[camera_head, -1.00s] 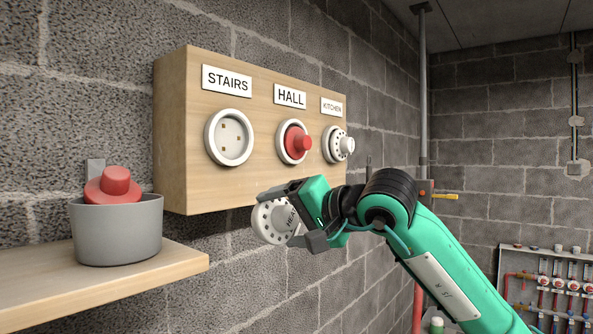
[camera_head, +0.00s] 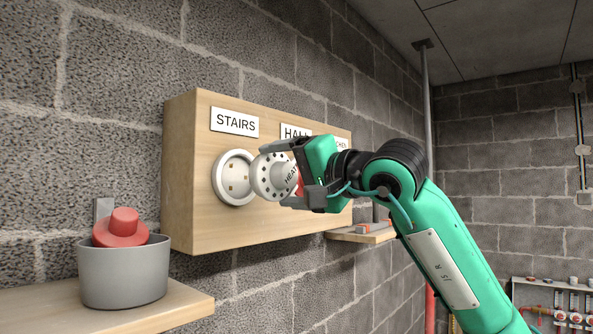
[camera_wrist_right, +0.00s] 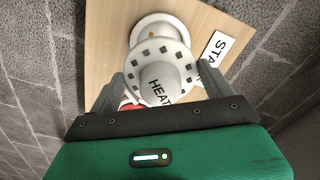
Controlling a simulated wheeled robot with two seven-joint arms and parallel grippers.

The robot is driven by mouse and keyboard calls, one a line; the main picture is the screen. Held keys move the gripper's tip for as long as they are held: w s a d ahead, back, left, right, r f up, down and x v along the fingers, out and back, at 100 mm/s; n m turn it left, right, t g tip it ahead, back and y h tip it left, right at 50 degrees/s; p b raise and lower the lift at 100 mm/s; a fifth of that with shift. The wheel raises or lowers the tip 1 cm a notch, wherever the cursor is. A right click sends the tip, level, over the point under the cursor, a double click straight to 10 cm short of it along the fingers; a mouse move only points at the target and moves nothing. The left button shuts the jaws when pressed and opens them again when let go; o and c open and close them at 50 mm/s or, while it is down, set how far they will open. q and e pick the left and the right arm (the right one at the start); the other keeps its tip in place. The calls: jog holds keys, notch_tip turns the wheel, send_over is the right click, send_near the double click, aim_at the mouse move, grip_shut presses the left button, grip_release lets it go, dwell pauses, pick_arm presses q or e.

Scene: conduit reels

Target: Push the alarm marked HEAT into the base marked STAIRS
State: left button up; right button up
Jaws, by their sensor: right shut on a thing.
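The white HEAT alarm (camera_head: 266,178) is held in my right gripper (camera_head: 299,178), which is shut on it. Its slotted disc faces the wall board, in front of the base marked STAIRS (camera_head: 228,190) and a little to its right. The base is a white ring under the STAIRS sign (camera_head: 235,123), partly covered by the alarm. In the right wrist view the HEAT lettering shows on the alarm (camera_wrist_right: 160,75), with the base (camera_wrist_right: 158,24) just beyond it. I cannot tell whether they touch. My left gripper is not in view.
The wooden board (camera_head: 190,230) is fixed to a block wall. The HALL sign (camera_head: 294,132) is partly hidden by my gripper. A grey tub (camera_head: 122,275) with a red alarm (camera_head: 121,227) stands on the left shelf (camera_head: 190,306). A small shelf (camera_head: 362,236) is below the board at right.

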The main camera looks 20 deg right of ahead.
aim_at(269, 175)
jog(key=p+x, duration=0.1)
jog(key=x, duration=0.2)
jog(key=shift+w+a, duration=0.15)
jog(key=shift+p+x, duration=0.35)
jog(key=shift+x, duration=0.85)
jog(key=shift+a+b, duration=0.1)
jog(key=shift+b, duration=0.45)
dwell(0.9)
jog(key=shift+x, duration=0.85)
dwell(1.1)
jog(key=o, duration=0.9)
jog(key=shift+f, duration=0.1)
dwell(0.4)
